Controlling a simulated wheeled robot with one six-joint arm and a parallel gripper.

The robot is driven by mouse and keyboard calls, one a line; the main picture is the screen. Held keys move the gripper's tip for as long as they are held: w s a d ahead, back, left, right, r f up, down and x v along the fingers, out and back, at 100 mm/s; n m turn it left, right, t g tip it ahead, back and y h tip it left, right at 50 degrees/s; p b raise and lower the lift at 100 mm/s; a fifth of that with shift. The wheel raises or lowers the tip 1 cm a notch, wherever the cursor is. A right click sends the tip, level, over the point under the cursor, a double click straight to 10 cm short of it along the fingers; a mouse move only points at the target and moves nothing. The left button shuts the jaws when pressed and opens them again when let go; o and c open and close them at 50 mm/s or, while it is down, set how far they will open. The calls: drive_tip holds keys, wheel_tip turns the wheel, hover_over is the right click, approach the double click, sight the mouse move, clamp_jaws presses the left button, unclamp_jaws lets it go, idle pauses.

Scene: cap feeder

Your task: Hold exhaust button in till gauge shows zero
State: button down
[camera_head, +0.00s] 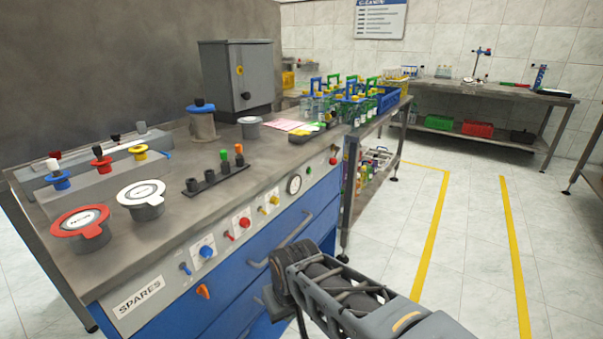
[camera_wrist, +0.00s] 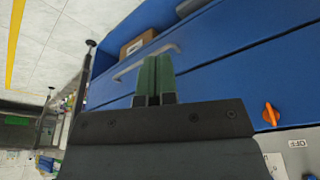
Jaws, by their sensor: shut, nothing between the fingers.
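The round pressure gauge (camera_head: 294,184) is set in the grey front panel of the blue bench. Its needle is too small to read. Along the same panel are a blue knob (camera_head: 206,252), a red knob (camera_head: 245,222), a yellow knob (camera_head: 275,199), a small green button (camera_head: 308,171) and a small red button (camera_head: 333,161). I cannot read which one is the exhaust button. My gripper (camera_wrist: 157,75) shows two green fingers, closed together and empty, in front of the blue drawers. It is low, apart from the panel, touching no button.
A drawer handle (camera_head: 280,240) sticks out near my arm. Capped feeders, a cap rack (camera_head: 215,178) and a grey cabinet (camera_head: 238,75) stand on top. The floor at right is clear.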

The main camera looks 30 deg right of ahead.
drive_tip(key=m+t+h+p, duration=0.5)
drive_tip(key=t+p, duration=0.1)
drive_tip(key=t, duration=0.9)
approach(309, 171)
drive_tip(key=w+d+f, duration=0.2)
drive_tip(key=d, duration=0.1)
drive_tip(key=s+d+r+t+y+p, duration=0.1)
drive_tip(key=s+d+r+t+p, duration=0.1)
drive_tip(key=d+t, duration=0.4)
drive_tip(key=shift+s, duration=0.9)
drive_tip(key=shift+w+r, duration=0.1)
drive_tip(key=w+a, duration=0.4)
drive_tip(key=w, duration=0.3)
drive_tip(key=shift+w, duration=0.3)
